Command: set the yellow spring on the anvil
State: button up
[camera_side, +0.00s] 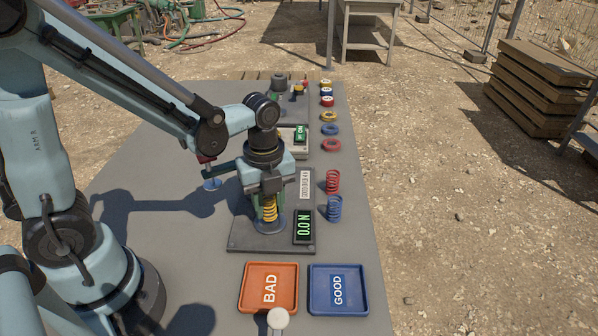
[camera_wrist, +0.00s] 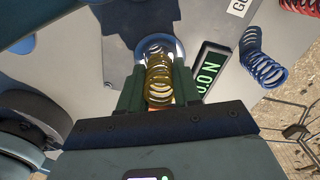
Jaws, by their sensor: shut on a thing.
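The yellow spring (camera_side: 269,209) stands upright between the green fingers of my gripper (camera_side: 268,200), which is shut on it. In the wrist view the spring (camera_wrist: 159,80) shows between both fingers. The anvil (camera_side: 275,229) is a round bluish-grey disc on the dark tester plate, directly below the spring. Its pale rim (camera_wrist: 172,43) shows past the spring in the wrist view. I cannot tell whether the spring's lower end touches the anvil. The tester's green display (camera_side: 304,226) reads 0.0 N.
A red spring (camera_side: 333,181) and a blue spring (camera_side: 335,208) stand right of the tester. Several coloured rings lie farther back. An orange BAD tray (camera_side: 250,304) and a blue GOOD tray (camera_side: 356,300) sit in front. Other equipment stands at the bench's far end.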

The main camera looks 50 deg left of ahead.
jog(key=shift+f, duration=0.75)
jog(key=o, duration=1.5)
jog(key=shift+r, duration=3.7)
jog(key=n, duration=0.2)
jog(key=r+n+t, duration=0.1)
jog(key=n, duration=0.2)
jog(key=shift+s+a+r+n+t, duration=0.25)
jog(key=shift+s+a+n+t, duration=0.1)
jog(key=shift+n+t, duration=0.05)
jog(key=r+n+t, duration=0.1)
jog(key=n, duration=0.4)
jog(key=a+r+n+t, duration=0.1)
jog(key=n+t, duration=0.1)
jog(key=n, duration=0.4)
jog(key=s+n+t, duration=0.1)
jog(key=n+t, duration=0.1)
jog(key=n, duration=0.3)
jog(key=shift+a+r, duration=0.4)
